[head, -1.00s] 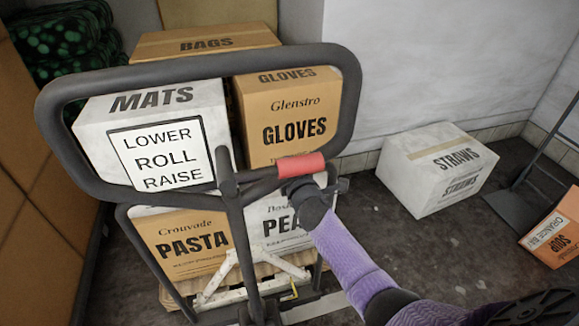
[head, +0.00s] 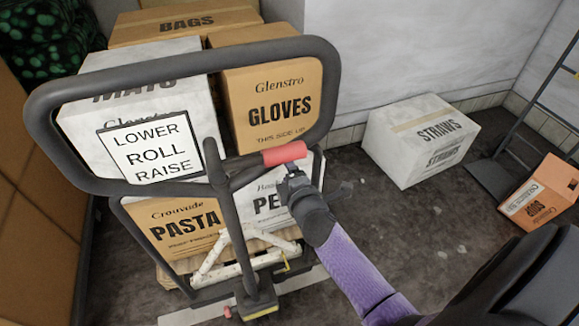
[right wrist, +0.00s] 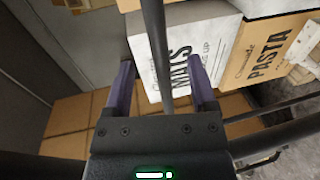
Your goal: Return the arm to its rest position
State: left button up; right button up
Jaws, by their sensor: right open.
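My right arm comes in from the lower right of the head view in purple and dark grey. Its gripper (head: 292,178) is open, just below the red grip (head: 285,153) on the dark control lever. They look close in the picture; I cannot tell if they touch. In the right wrist view the two purple fingers (right wrist: 162,82) stand apart, and a dark bar (right wrist: 155,45) runs through the gap between them, with nothing clamped. My left gripper is not in view.
The dark handle loop (head: 323,95) carries a sign (head: 152,148) reading LOWER ROLL RAISE. Behind it boxes are stacked, including a GLOVES box (head: 275,105) and a PASTA box (head: 180,230). A STRAWS box (head: 410,150) and a SOUP box (head: 540,195) stand right. Dark floor (head: 420,240) is clear between.

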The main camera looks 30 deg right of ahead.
jog(key=shift+s+a, duration=0.1)
jog(key=shift+s, duration=0.25)
